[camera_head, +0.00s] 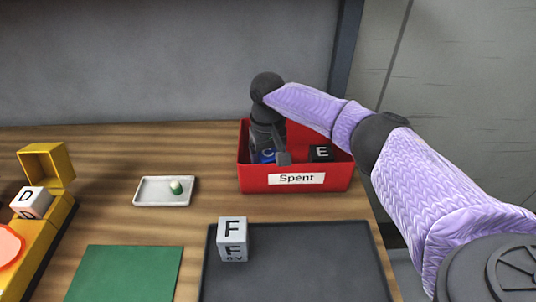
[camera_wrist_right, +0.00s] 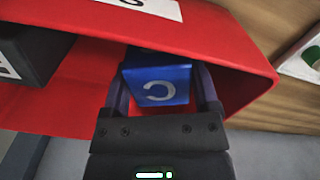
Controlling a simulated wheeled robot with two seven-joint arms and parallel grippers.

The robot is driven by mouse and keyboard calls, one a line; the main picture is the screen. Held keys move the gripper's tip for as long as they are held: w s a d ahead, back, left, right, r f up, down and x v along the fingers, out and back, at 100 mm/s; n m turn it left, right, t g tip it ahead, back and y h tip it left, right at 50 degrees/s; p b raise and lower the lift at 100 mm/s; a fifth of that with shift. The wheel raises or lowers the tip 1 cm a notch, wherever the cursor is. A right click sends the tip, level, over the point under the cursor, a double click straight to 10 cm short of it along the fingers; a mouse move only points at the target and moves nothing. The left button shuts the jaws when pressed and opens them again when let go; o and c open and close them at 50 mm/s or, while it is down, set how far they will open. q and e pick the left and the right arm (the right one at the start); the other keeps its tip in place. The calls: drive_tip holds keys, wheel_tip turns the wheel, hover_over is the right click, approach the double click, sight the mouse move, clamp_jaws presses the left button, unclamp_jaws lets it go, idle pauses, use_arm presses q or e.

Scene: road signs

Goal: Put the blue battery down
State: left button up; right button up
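The blue battery (camera_wrist_right: 158,84), a block marked C, is inside the red "Spent" bin (camera_head: 294,179). It also shows low behind the bin's front wall in the head view (camera_head: 267,156). My right gripper (camera_wrist_right: 160,88) reaches down into the bin, with one finger on each side of the battery, and looks shut on it. The battery's underside is hidden, so I cannot tell whether it touches the bin floor. My left gripper is not in view.
A black block marked E (camera_head: 321,153) is in the bin's right part. A grey block marked F (camera_head: 232,239) stands on the dark tray (camera_head: 310,265). A white dish (camera_head: 150,190) holds a small green-and-white item. A green mat (camera_head: 125,275) and yellow holder (camera_head: 45,160) with block D (camera_head: 30,198) are left.

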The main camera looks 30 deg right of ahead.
drive_tip(key=shift+o, duration=1.1)
wheel_tip(320, 180, up, 12)
drive_tip(key=p, duration=0.3)
drive_tip(key=shift+r+p, duration=0.15)
drive_tip(key=shift+p, duration=0.25)
